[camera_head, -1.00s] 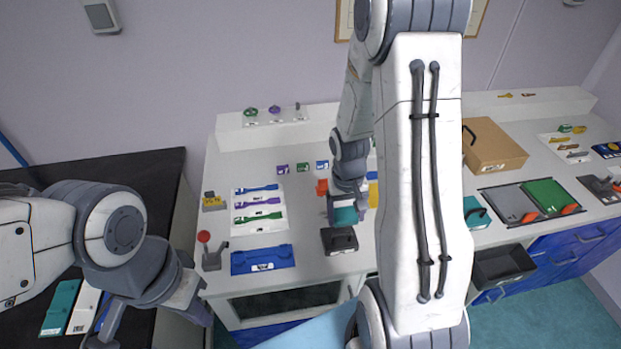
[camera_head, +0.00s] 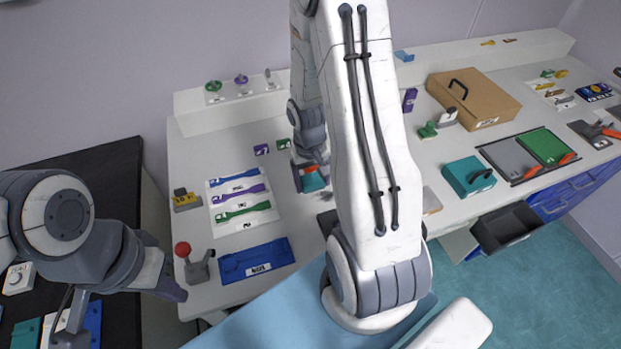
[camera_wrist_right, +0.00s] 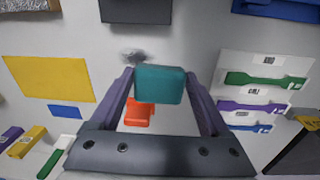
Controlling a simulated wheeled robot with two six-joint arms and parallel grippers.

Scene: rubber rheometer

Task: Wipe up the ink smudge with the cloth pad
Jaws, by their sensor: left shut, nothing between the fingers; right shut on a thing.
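My right gripper (camera_head: 311,186) is shut on the teal cloth pad (camera_head: 313,182) over the white bench. In the right wrist view the pad (camera_wrist_right: 160,85) sits between the two fingers (camera_wrist_right: 160,88). The ink smudge (camera_wrist_right: 133,57) is a dark grey smear on the bench there, just past the pad's upper left edge. I cannot tell whether the pad touches the bench. My left gripper (camera_head: 172,288) is shut and empty, near the bench's front left corner.
An orange item (camera_wrist_right: 138,114) lies close to the pad. A yellow sheet (camera_wrist_right: 48,79) lies beside the smudge. A white sheet with coloured strips (camera_head: 242,222), a blue tray (camera_head: 256,261) and a red-knobbed lever (camera_head: 194,262) stand left. My right arm hides the bench's middle.

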